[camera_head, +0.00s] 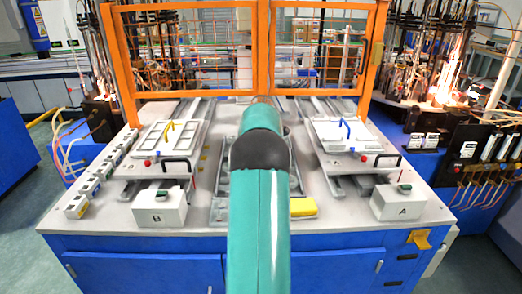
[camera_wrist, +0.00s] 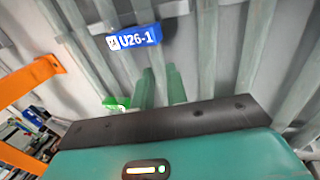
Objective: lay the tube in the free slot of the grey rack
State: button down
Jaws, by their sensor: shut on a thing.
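In the head view my teal arm reaches over the middle of the grey rack (camera_head: 224,178) and hides most of it, along with my gripper. In the wrist view the two grey-green fingers of my gripper (camera_wrist: 161,87) point at the rack's long parallel bars (camera_wrist: 208,60). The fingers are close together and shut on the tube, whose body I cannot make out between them. A green tag (camera_wrist: 116,103) shows just left of the fingers. A blue label reading U26-1 (camera_wrist: 134,37) lies across the bars beyond the fingertips. I cannot tell which slot is free.
White boxes marked B (camera_head: 160,208) and A (camera_head: 398,203) stand at the table's front. White trays (camera_head: 172,135) and (camera_head: 345,133) flank the rack. A yellow block (camera_head: 303,207) sits right of my arm. An orange guard frame (camera_head: 262,50) stands behind.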

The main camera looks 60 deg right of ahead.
jog(key=shift+f, duration=0.15)
jog(key=c, duration=1.3)
grip_release()
jog(key=v, duration=1.3)
jog(key=shift+s+a+r, duration=0.1)
jog(key=shift+a+r, duration=0.05)
jog(key=shift+r, duration=0.2)
